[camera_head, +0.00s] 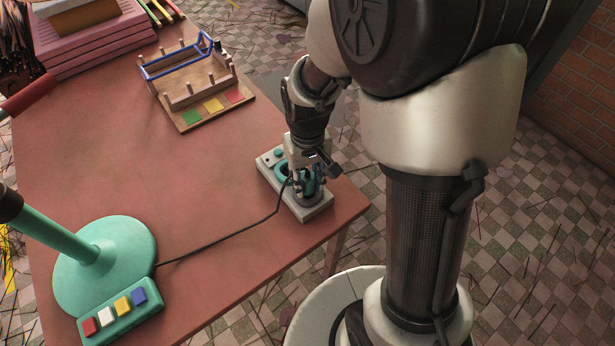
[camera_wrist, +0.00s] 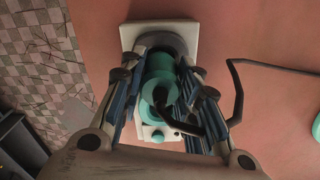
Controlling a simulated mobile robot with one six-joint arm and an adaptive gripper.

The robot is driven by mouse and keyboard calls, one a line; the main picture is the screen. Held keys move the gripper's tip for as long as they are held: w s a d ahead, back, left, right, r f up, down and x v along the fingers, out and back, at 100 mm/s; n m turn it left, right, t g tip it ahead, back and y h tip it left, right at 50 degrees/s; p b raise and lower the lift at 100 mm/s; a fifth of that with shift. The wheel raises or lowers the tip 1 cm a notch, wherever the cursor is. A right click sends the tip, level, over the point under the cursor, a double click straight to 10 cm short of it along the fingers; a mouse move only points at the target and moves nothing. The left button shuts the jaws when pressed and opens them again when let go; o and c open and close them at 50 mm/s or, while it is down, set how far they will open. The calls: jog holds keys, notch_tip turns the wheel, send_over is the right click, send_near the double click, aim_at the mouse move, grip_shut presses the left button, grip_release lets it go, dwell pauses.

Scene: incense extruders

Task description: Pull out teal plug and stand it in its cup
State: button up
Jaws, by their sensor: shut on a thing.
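The teal plug (camera_wrist: 160,66) is between the fingers of my gripper (camera_wrist: 164,88) in the wrist view. In the head view the plug (camera_head: 309,186) shows only partly, with my gripper (camera_head: 305,180) coming down over it. It is over or beside a dark grey round part (camera_wrist: 168,42) at one end of a pale block. My gripper is shut on the plug. A teal ring (camera_head: 282,172), possibly the cup, shows on the block to the left in the head view. The fingers hide the plug's lower end, so I cannot tell whether it is seated or clear.
The pale block (camera_head: 320,214) sits near the table's edge. A black cord (camera_head: 245,228) runs from it to the teal lamp base (camera_head: 135,255). A wooden rack (camera_head: 200,95) stands behind. The reddish table (camera_head: 130,150) is clear in the middle.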

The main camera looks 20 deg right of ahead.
aim_at(307, 175)
jog(key=shift+f+b, duration=0.5)
jog(key=shift+f, duration=0.3)
jog(key=o, duration=1.1)
jog(key=shift+o, duration=0.2)
jog(key=shift+r, duration=0.1)
notch_tip(307, 175, up, 11)
jog(key=shift+f, duration=0.1)
jog(key=shift+r, duration=0.55)
jog(key=shift+s+r, duration=0.2)
jog(key=shift+r, duration=0.15)
jog(key=s+r+t, duration=0.2)
jog(key=s+r, duration=0.1)
jog(key=s, duration=0.4)
jog(key=s+r+t, duration=0.2)
jog(key=s+r, duration=0.2)
jog(key=s, duration=0.3)
jog(key=shift+s+m+t, duration=0.3)
jog(key=shift+s, duration=0.1)
